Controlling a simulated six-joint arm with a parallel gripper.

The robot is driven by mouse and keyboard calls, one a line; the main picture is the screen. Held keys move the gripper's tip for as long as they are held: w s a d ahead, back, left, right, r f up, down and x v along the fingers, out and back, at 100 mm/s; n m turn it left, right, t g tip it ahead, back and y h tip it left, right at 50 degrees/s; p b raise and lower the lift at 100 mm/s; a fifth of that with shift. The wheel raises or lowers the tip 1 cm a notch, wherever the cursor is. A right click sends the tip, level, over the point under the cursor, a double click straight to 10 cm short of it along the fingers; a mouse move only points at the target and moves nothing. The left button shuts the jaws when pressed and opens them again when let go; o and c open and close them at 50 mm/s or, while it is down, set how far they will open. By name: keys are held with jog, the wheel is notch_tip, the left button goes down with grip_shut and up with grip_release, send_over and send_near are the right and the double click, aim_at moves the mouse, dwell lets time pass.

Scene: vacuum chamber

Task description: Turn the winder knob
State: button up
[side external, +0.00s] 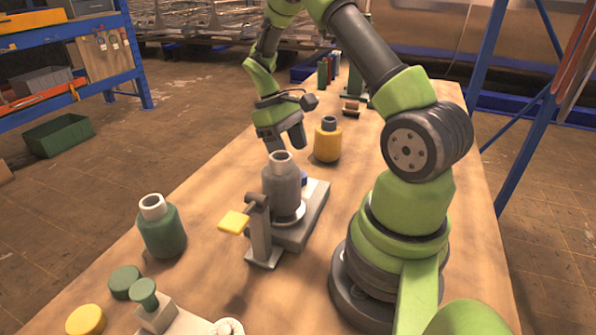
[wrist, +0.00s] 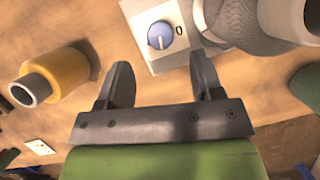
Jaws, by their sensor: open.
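The winder knob (wrist: 160,35) is a round blue dial with a pale pointer line, on a light grey panel at the top of the wrist view. A small part of the blue knob (side external: 304,179) shows behind the grey bottle in the side view. My gripper (wrist: 160,61) is open and empty, its two fingers apart, with the knob ahead of and between them in the picture. In the side view my gripper (side external: 285,140) hangs above the far end of the grey machine base (side external: 310,215). I see no contact with the knob.
A grey bottle (side external: 282,186) stands on the machine beside the knob. A yellow bottle (side external: 327,145) stands close behind. A yellow paddle (side external: 234,222) sticks out left.

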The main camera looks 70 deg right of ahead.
jog(key=x, duration=0.6)
jog(key=shift+s+f, duration=0.1)
jog(key=c, duration=0.9)
jog(key=shift+m, duration=0.4)
jog(key=m+y, duration=0.1)
jog(key=m, duration=0.1)
jog(key=m+t+y, duration=0.1)
jog(key=m, duration=0.2)
jog(key=shift+d+m, duration=0.15)
jog(key=shift+m, duration=0.15)
jog(key=m+t, duration=0.1)
jog(key=m, duration=0.2)
jog(key=m+t+y, duration=0.1)
jog(key=m, duration=0.2)
jog(key=shift+s, duration=0.1)
jog(key=o, duration=0.9)
